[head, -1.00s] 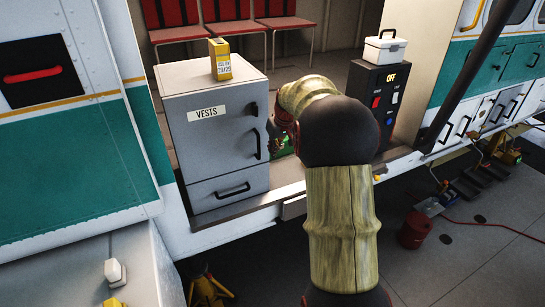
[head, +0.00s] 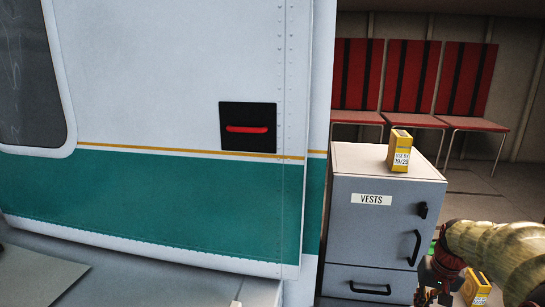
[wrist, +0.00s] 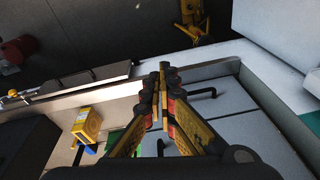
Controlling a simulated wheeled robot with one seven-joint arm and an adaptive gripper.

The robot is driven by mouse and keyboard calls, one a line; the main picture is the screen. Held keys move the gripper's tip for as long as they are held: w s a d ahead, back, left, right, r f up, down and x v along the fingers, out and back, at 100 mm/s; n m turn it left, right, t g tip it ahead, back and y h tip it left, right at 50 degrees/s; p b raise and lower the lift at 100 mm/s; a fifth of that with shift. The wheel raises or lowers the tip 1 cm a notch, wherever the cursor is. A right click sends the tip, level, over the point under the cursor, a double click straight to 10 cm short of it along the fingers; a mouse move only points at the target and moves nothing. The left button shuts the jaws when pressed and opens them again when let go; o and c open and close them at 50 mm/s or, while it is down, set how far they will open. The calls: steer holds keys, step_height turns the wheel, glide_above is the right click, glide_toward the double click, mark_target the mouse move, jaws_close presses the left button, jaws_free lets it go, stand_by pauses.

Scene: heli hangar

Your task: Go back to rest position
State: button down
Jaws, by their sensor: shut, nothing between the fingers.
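My gripper (wrist: 162,82) is shut and empty in the wrist view, its two yellow-and-black fingers together. In the head view my gripper (head: 430,296) is at the lower right edge, partly cut off, in front of the lower right part of the grey VESTS cabinet (head: 350,235). The cabinet front with its black handles also shows in the wrist view (wrist: 232,125), below and right of the fingertips. The cabinet door and lower drawer look closed.
A yellow box (head: 400,152) stands on the cabinet. Another yellow box (head: 477,287) is beside my gripper and shows in the wrist view (wrist: 88,124), near a green item (wrist: 117,138). Red chairs (head: 400,85) stand behind. The white and green helicopter side (head: 150,205) fills the left.

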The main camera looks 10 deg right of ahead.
steer(key=s+a+f+n+t+b, duration=0.1)
steer(key=s+a+n+b, duration=0.1)
steer(key=s+a, duration=0.4)
steer(key=s+a+f+n+t+b, duration=0.1)
steer(key=s+a+b, duration=0.4)
steer(key=a, duration=0.7)
steer(key=s+a+f+n+t+b, duration=0.1)
steer(key=s+a+n+b, duration=0.1)
steer(key=s+a+b, duration=0.2)
steer(key=s+a, duration=0.3)
steer(key=a, duration=0.2)
steer(key=shift+a+n, duration=0.3)
steer(key=shift+a, duration=0.1)
steer(key=c, duration=2.6)
jaws_free()
steer(key=shift+s, duration=0.1)
